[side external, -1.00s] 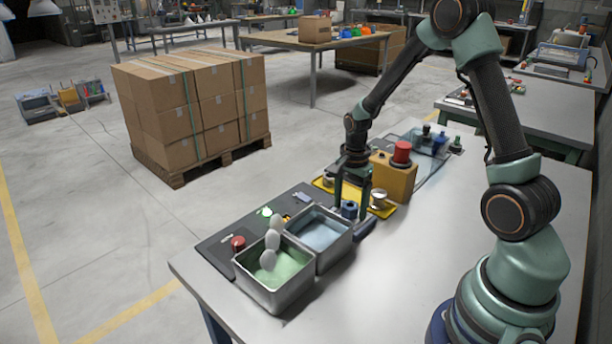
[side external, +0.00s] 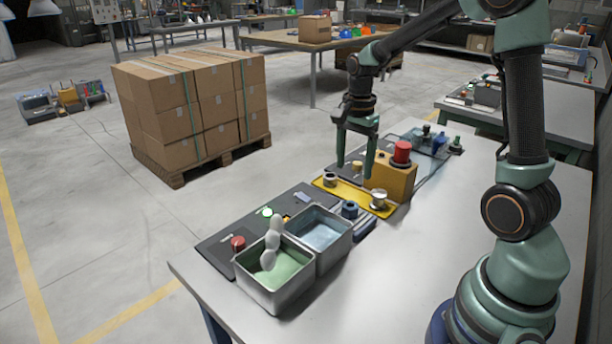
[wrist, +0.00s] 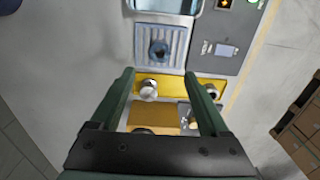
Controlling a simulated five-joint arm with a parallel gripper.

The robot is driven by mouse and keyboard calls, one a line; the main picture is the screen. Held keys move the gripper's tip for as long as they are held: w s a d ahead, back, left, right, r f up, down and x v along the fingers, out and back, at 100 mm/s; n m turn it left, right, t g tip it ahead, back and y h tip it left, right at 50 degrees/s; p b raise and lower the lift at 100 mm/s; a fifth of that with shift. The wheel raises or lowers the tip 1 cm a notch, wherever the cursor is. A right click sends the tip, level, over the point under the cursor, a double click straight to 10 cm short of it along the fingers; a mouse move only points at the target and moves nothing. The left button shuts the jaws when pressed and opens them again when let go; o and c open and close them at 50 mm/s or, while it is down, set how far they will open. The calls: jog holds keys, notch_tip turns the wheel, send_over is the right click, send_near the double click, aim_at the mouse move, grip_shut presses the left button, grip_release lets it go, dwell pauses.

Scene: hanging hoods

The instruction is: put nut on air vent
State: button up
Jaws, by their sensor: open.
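A dark blue nut (side external: 349,209) rests on the blue-grey ribbed air vent (side external: 366,227), beside the blue-lined metal bin. In the wrist view the nut (wrist: 158,49) lies near the middle of the vent's slats (wrist: 178,66), inside its edges. My gripper (side external: 354,171) is open and empty, raised above the yellow tray and clear of the nut. In the wrist view its fingers (wrist: 159,75) stand wide apart with nothing between them.
A yellow tray (side external: 350,199) holds metal cups. A yellow box (side external: 393,180) with a red button stands beside it. Two metal bins, one blue-lined (side external: 322,236) and one green-lined (side external: 287,276), stand at the front. The table's right side is clear.

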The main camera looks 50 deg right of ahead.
jog(key=s+a+r+n+t, duration=0.2)
jog(key=s+a+r+n, duration=0.2)
jog(key=n, duration=0.5)
jog(key=s+a+r+n+t, duration=0.3)
jog(key=s+a+r+n, duration=0.1)
jog(key=a+n, duration=0.5)
jog(key=shift+s+a+r+t, duration=0.15)
jog(key=shift+s+r+t, duration=0.15)
jog(key=shift+r, duration=0.55)
